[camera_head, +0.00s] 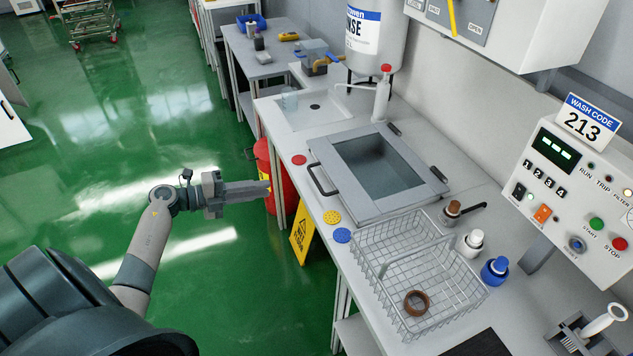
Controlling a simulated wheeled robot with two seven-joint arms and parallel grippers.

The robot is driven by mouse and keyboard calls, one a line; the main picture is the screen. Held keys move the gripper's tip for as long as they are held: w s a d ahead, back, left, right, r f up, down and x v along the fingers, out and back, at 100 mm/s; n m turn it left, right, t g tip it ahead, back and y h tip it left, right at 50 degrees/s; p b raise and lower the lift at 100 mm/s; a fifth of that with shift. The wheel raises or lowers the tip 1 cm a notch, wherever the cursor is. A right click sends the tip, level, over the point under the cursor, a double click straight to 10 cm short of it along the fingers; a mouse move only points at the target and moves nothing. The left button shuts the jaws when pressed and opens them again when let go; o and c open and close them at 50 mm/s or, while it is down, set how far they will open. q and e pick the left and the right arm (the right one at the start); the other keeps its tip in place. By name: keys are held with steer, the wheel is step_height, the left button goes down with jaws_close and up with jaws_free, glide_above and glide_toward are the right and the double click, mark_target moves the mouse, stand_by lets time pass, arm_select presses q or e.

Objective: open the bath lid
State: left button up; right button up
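The bath lid (355,193) is a flat grey frame around a dark window, and it lies level on the bath in the bench top. Its dark bar handle (318,181) is on the left edge, and two hinge-like dark fittings are on the right edge. My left gripper (268,189) is left of the handle, apart from it, beside the bench edge and pointing right. Its fingers are seen nearly edge-on, so I cannot tell whether there is a gap between them. My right gripper is not in view.
A wire basket (405,250) with a brown ring (416,303) stands in front of the bath. Several bottles stand right of it. A red bin (284,178) and a yellow floor sign (302,235) are close to my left gripper. A control box (575,190) is at right.

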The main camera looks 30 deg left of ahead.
mark_target(317, 182)
arm_select(q)
steer(key=b+x, duration=0.4)
steer(key=x, duration=1.3)
steer(key=shift+w+d, duration=0.15)
steer(key=shift+d, duration=0.05)
jaws_close()
